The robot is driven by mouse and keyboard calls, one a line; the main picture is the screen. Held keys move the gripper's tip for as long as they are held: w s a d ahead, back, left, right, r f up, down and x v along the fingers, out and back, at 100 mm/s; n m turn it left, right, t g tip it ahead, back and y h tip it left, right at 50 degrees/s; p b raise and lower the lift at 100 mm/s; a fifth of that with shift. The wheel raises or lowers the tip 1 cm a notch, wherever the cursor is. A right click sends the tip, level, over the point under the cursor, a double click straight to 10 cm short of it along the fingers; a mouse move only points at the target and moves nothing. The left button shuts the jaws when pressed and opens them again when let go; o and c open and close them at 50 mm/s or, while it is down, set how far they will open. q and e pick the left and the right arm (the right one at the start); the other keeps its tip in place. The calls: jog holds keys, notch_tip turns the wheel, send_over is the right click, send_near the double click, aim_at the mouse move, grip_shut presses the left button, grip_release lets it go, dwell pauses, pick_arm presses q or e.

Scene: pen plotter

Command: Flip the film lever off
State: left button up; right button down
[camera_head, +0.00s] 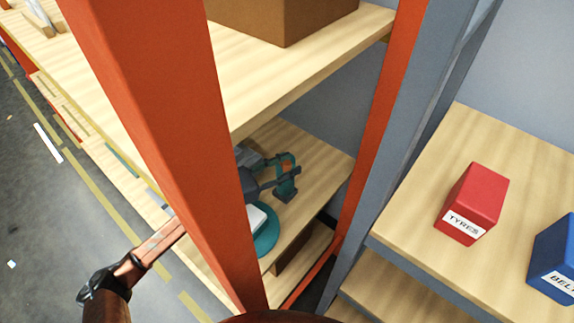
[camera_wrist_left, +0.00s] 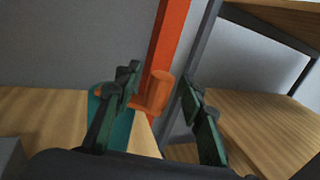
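A small orange lever (camera_wrist_left: 158,92) stands up in the left wrist view, with a teal part (camera_wrist_left: 122,122) beside it on the left. In the head view the orange lever (camera_head: 287,166) shows on the lower wooden shelf behind the orange post. My left gripper (camera_head: 285,178) reaches in there from behind the post. Its dark green fingers (camera_wrist_left: 160,88) are spread apart, with the lever showing between them. I cannot tell whether either finger touches it. A round teal thing with a white block (camera_head: 265,238) lies nearer, partly hidden by the post. My right gripper is not in view.
An orange rack post (camera_head: 165,130) hides part of my left arm. An upper wooden shelf (camera_head: 300,75) with a cardboard box (camera_head: 285,18) overhangs the spot. At right, another shelf (camera_head: 420,215) bears a red TYRES box (camera_head: 475,200) and a blue box (camera_head: 553,255).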

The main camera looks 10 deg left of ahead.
pick_arm(q)
jog(key=v, duration=1.2)
jog(key=shift+d, duration=0.1)
